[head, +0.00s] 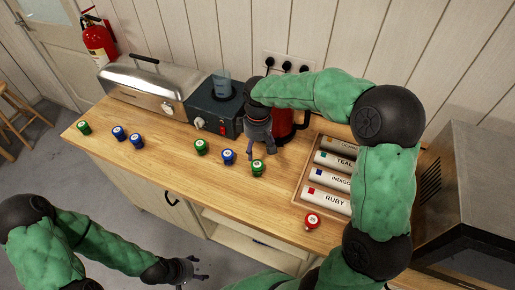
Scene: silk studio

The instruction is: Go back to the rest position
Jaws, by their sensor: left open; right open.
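My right gripper (262,152) is open above the wooden counter, in front of the red kettle and just above a green-lidded jar (258,166). It holds nothing that I can see. My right arm arches over the right part of the counter. My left gripper (198,274) is open and empty, low in front of the counter over the floor. My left arm comes in from the lower left.
The counter (180,175) bears several green and blue jars in a row, and a red jar (312,220). A tray (301,194) holds labelled rolls. Behind stand a steel box (135,85), a dark device (208,117) and the kettle (284,124). A large metal appliance (475,190) stands right.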

